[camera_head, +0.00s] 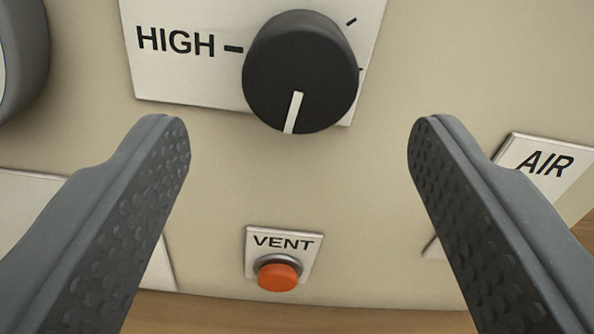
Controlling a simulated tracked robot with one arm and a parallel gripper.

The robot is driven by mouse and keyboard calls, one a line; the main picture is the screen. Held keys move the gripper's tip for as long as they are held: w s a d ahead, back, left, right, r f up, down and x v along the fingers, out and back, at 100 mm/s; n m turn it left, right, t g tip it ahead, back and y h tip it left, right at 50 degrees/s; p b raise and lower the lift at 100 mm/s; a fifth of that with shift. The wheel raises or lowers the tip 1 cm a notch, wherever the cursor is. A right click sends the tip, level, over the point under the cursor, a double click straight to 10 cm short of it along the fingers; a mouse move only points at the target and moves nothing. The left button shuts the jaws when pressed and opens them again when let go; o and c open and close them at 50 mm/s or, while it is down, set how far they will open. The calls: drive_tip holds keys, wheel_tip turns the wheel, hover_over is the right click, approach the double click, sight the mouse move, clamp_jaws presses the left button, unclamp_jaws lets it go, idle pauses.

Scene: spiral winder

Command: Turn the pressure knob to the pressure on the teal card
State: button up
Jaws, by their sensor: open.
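The black round pressure knob (298,72) is mounted on a white label plate on the beige panel, at the top middle. Its white pointer line points down and slightly left in the picture. The word HIGH (176,41) with a tick mark stands at the knob's left. Further tick marks show at its upper right, without readable words. My gripper (298,145) is open, with one grey finger on each side, below and in front of the knob. Nothing is between the fingers, and they appear clear of the knob. The teal card is not in view.
An orange VENT button (278,276) sits below the knob, between the fingers in the picture. An AIR label (545,163) is at the right, partly behind the right finger. A grey round part (22,55) is cut off at the upper left. Wood shows along the bottom.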

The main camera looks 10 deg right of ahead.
drive_tip(key=s, duration=0.8)
drive_tip(key=shift+s+p, duration=0.15)
drive_tip(key=shift+p, duration=0.15)
drive_tip(key=shift+f, duration=0.1)
wheel_tip(320, 180, up, 16)
drive_tip(key=s+m+g, duration=0.1)
drive_tip(key=s+r+g, duration=0.1)
drive_tip(key=s+r, duration=0.9)
drive_tip(key=r, duration=0.3)
drive_tip(key=shift+s+r+m+g, duration=0.2)
drive_tip(key=shift+r+m+g, duration=0.1)
drive_tip(key=shift+m, duration=0.1)
drive_tip(key=shift+d, duration=0.1)
